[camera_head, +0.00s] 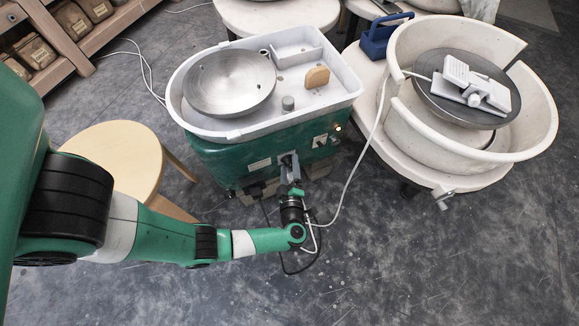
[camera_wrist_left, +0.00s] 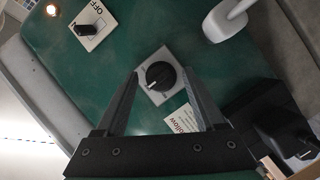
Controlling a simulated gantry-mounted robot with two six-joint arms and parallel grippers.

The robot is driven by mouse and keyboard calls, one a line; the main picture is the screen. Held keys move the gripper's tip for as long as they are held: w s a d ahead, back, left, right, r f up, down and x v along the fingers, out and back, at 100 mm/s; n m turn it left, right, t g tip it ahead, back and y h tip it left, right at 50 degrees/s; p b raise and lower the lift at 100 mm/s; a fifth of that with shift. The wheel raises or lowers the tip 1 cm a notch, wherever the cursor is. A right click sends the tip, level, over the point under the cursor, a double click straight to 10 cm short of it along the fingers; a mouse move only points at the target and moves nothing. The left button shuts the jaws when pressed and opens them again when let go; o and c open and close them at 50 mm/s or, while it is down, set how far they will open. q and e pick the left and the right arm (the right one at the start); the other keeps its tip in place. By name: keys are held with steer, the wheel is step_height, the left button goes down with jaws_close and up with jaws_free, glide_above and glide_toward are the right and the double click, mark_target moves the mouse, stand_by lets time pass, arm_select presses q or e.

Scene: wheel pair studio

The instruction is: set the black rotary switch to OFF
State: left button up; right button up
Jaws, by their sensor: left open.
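In the left wrist view, a black rotary switch (camera_wrist_left: 86,29) sits on a white plate marked OFF at the upper left of the green housing. Its plate also shows on the housing front in the head view (camera_head: 320,140). A second black control, a round knob (camera_wrist_left: 159,76) with a white pointer line on a grey plate, lies between my left fingertips in the wrist view. My left gripper (camera_head: 289,160) is open in front of the green housing, with the OFF switch to its right in the head view. Whether the fingers touch the round knob cannot be told.
The green wheel (camera_head: 224,150) carries a white splash tray (camera_head: 340,92). A lit lamp (camera_wrist_left: 51,10) is beside the OFF switch. A wooden stool (camera_head: 118,150) stands left, another wheel with a cream basin (camera_head: 535,110) right. A white cable (camera_head: 362,150) hangs near my gripper.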

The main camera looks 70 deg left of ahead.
arm_select(q)
steer(key=p+v, duration=0.2)
steer(key=v, duration=0.9)
steer(key=shift+d+p, duration=0.3)
steer(key=shift+s, duration=0.1)
